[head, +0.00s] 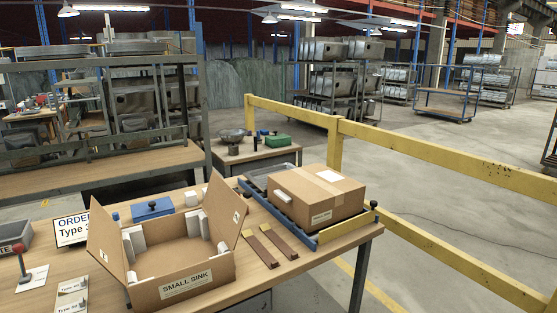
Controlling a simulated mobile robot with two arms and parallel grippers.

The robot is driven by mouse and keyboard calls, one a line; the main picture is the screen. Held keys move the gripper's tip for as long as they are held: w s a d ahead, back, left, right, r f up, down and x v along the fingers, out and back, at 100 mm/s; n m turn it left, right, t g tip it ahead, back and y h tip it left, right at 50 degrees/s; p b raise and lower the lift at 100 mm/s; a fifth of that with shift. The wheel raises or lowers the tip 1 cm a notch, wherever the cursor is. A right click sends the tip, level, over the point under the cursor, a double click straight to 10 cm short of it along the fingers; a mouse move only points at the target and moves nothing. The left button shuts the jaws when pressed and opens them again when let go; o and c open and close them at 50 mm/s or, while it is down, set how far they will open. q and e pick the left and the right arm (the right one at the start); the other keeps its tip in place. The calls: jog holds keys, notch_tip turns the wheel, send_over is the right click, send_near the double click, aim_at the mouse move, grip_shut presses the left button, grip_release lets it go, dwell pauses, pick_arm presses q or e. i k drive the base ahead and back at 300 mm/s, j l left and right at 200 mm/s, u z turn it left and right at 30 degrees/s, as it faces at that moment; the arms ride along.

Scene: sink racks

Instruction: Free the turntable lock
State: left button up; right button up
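I cannot make out a part marked as the turntable or its lock. A lever with a red knob (18,249) stands upright on a white plate at the left of the wooden workbench (300,262). An open cardboard box (205,263) labelled "SMALL SINK", with white padding inside, sits on the bench; what is under it is hidden. A closed cardboard box (325,198) sits on a blue-framed conveyor (283,207) at the bench's right end. Neither of my grippers is in view.
Two brown strips (262,251) lie between the boxes. A blue box (152,209), an "ORDER" sign (73,230), cards (71,295) and a grey bin (14,237) crowd the back and left. A yellow railing (440,163) runs beyond the bench.

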aim_at(19, 248)
jog(key=u, duration=1.55)
jog(key=j+z, duration=0.3)
jog(key=j, duration=1.25)
jog(key=i, duration=0.05)
